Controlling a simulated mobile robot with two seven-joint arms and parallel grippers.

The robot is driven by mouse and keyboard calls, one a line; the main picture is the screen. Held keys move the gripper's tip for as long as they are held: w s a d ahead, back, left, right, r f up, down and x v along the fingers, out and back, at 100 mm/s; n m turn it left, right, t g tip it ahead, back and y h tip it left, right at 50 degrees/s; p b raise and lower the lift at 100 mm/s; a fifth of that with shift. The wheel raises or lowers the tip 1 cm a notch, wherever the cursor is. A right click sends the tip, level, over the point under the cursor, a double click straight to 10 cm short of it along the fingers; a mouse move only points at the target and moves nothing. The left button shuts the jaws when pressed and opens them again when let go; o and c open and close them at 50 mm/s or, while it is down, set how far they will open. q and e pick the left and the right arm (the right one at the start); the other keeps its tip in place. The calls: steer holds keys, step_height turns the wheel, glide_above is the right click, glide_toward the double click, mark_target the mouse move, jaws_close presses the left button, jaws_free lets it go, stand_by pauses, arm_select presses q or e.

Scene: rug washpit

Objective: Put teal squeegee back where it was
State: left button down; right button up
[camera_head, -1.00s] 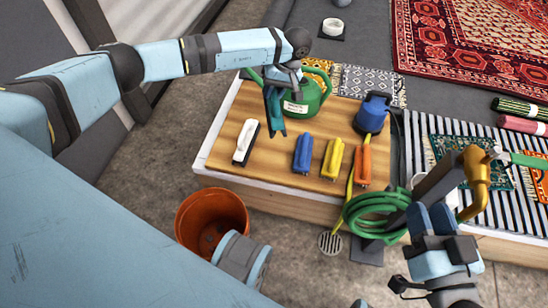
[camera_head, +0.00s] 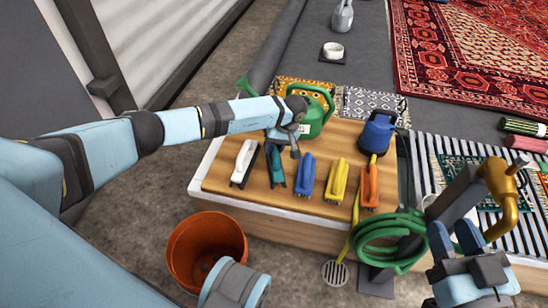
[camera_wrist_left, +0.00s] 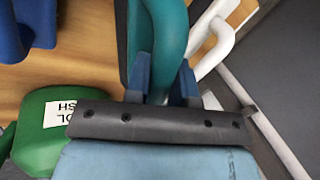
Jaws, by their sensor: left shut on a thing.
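The teal squeegee (camera_head: 276,170) is in the row on the wooden board (camera_head: 226,182), between the white squeegee (camera_head: 243,163) and the blue squeegee (camera_head: 305,172). My left gripper (camera_head: 279,147) is shut on it from above. In the left wrist view the teal handle (camera_wrist_left: 172,30) runs between my two blue fingers, beside the white squeegee (camera_wrist_left: 212,32). Its lower end looks at or very near the board; I cannot tell if it touches. My right gripper (camera_head: 454,236) is open and empty at the lower right.
A yellow squeegee (camera_head: 336,180) and an orange squeegee (camera_head: 369,185) continue the row. A green watering can (camera_head: 318,112) stands close behind my left gripper, and a blue jug (camera_head: 377,133) at the right. An orange bucket (camera_head: 205,250) and green hose (camera_head: 388,240) are in front.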

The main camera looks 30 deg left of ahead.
arm_select(q)
step_height(320, 180, down, 4)
steer(key=shift+b, duration=0.8)
steer(key=shift+r, duration=0.1)
arm_select(e)
steer(key=shift+w+d+r+n+t, duration=0.3)
steer(key=shift+w+n+t, duration=0.1)
steer(key=shift+n, duration=0.3)
arm_select(q)
steer(key=c, duration=1)
jaws_free()
steer(key=shift+f, duration=0.2)
arm_select(e)
steer(key=shift+f, duration=0.1)
